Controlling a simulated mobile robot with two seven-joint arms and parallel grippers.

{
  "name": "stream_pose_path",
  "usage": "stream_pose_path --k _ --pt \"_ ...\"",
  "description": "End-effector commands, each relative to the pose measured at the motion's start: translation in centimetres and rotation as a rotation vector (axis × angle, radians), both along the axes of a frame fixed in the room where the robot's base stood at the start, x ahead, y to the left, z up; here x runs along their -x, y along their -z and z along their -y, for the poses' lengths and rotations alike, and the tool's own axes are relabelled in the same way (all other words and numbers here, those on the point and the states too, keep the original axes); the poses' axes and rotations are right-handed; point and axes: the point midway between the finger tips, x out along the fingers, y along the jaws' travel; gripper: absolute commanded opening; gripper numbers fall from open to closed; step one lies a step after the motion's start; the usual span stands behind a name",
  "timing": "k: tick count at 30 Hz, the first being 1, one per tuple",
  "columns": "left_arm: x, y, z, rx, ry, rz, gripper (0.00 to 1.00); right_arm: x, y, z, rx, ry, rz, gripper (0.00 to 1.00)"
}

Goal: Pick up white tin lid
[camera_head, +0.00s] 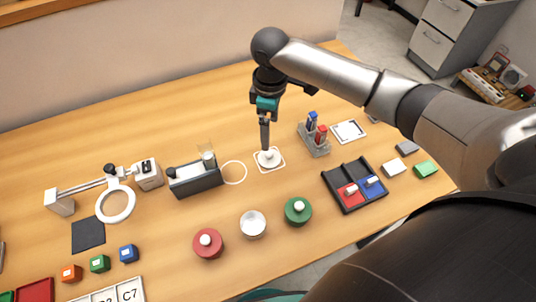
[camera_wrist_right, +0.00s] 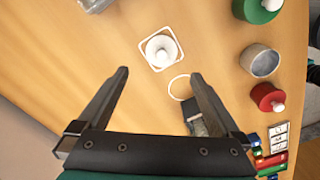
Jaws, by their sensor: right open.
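The white tin lid (camera_head: 270,160), round with a knob on top, lies on a white-outlined square mat (camera_head: 281,165) near the table's middle. In the right wrist view the lid (camera_wrist_right: 161,50) lies just beyond the fingertips, knob facing me. My right gripper (camera_head: 265,146) points down over the lid. In the wrist view its fingers (camera_wrist_right: 159,75) are open with nothing between them. A finger covers part of the lid in the head view, so contact is unclear there. An open-looking silver-white tin (camera_head: 253,226) stands nearer the front. My left gripper is not in view.
A red tin (camera_head: 208,244) and a green tin (camera_head: 298,211), both lidded with white knobs, flank the silver-white one. A white ring (camera_head: 235,173) and a dark box (camera_head: 195,180) lie left of the lid. A grey holder (camera_head: 314,142) and black tray (camera_head: 344,204) stand right.

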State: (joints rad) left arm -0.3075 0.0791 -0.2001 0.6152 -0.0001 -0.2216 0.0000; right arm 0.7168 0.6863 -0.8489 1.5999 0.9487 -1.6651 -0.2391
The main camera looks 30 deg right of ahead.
Motion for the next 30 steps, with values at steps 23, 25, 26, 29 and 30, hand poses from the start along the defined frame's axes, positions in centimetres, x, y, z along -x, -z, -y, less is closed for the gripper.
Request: stream_pose_path --k 23,25,26,29,30 --pt "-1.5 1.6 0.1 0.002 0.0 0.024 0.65 0.4 10.2 -0.2 0.001 -0.001 0.001 1.0" --pt "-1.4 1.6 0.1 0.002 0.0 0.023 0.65 0.4 10.6 -0.2 0.0 -0.001 0.001 1.0" --pt "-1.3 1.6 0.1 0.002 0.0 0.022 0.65 0.4 10.6 -0.2 0.0 -0.001 0.001 1.0" --pt "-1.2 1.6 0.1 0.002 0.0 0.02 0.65 0.4 10.6 -0.2 0.0 -0.001 0.001 1.0" --pt "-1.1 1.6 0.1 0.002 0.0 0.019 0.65 0.4 10.6 -0.2 0.0 -0.001 0.001 1.0"
